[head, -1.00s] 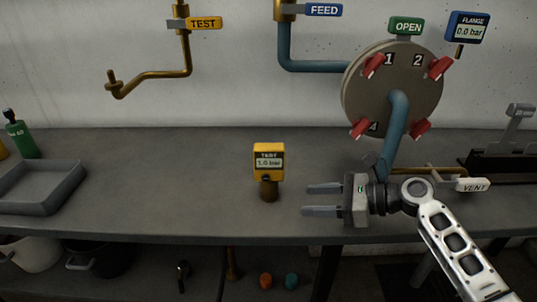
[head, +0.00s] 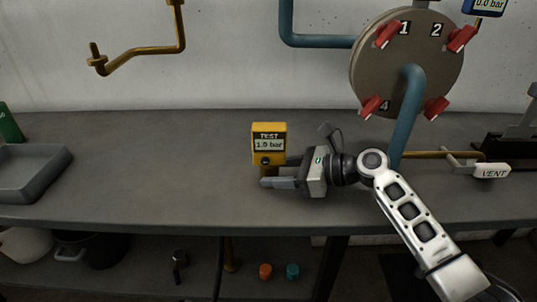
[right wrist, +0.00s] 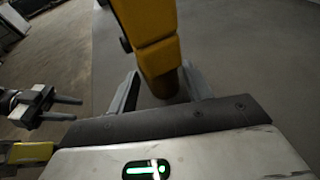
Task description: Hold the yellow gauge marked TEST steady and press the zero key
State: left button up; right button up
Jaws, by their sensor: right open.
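The yellow gauge marked TEST (head: 269,137) stands upright on the bench and reads 1.0 bar. A small dark round spot shows below its display; I cannot tell if it is the zero key. My right gripper (head: 274,174) is open at the gauge's lower part, one finger in front of the brown stem and one behind. In the right wrist view the gauge (right wrist: 152,40) and its stem stand between the spread fingers (right wrist: 160,88), with gaps visible. My left gripper (right wrist: 62,108) shows at the left of that view, open and empty; the head view does not show it.
A round plate (head: 400,65) with red handles and a blue pipe stands behind right. A white VENT handle (head: 490,171) is at the right. A grey tray (head: 35,173) is at the left. The bench (head: 160,165) between tray and gauge is clear.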

pick_arm(q)
jog(key=shift+s+f, duration=0.1)
jog(key=shift+f, duration=0.2)
pick_arm(e)
jog(key=shift+w+a+f, duration=0.2)
jog(key=shift+a+f, duration=0.05)
jog(key=shift+a, duration=0.3)
jog(key=c, duration=0.5)
jog(key=shift+c, duration=0.2)
pick_arm(q)
jog(key=shift+r, duration=0.1)
jog(key=shift+c, duration=0.3)
grip_shut()
dwell(1.1)
